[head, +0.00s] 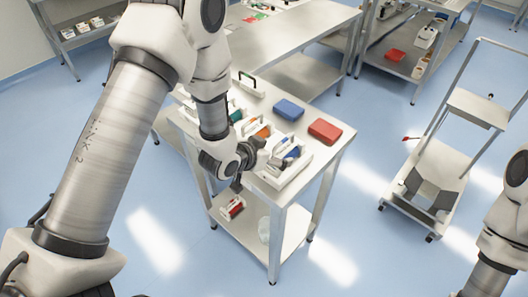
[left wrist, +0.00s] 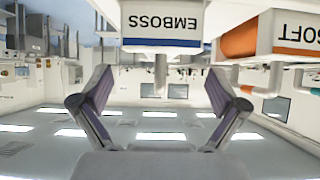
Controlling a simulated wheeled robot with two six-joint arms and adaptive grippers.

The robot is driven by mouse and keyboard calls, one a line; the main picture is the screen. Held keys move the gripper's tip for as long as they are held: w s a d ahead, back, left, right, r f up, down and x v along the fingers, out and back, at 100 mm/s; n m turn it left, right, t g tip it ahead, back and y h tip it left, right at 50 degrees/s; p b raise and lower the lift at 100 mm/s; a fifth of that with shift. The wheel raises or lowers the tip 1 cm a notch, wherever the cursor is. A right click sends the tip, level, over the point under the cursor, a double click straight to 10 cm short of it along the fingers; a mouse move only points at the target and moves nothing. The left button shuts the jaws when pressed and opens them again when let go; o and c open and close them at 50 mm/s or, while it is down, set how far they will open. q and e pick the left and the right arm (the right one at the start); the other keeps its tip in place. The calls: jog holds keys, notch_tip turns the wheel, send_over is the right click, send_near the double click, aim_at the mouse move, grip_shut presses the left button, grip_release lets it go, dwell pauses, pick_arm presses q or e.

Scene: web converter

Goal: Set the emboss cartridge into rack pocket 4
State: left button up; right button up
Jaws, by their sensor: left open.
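The emboss cartridge (left wrist: 162,24) is white with a blue stripe; its "EMBOSS" label shows upside down at the top of the left wrist view. In the head view a blue-marked cartridge (head: 291,153), probably the same one, sits in the white rack (head: 291,175) on the steel table. My left gripper (head: 256,152) is at the rack's near left side. In the left wrist view its fingers (left wrist: 160,78) are spread, with a thin grey post below the label between them; contact is not visible. Pocket numbers cannot be read. My right arm shows at the right edge; its gripper is out of frame.
A "SOFT" cartridge with an orange roller (left wrist: 240,38) is beside the emboss one. A blue box (head: 289,110) and red box (head: 325,131) lie on the table behind the rack. A red item (head: 232,208) is on the lower shelf. A cart (head: 430,185) stands right.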

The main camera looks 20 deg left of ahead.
pick_arm(q)
jog(key=v, duration=0.6)
jog(key=shift+s+r, duration=0.25)
jog(key=shift+s, duration=0.1)
jog(key=shift+a+f, duration=0.1)
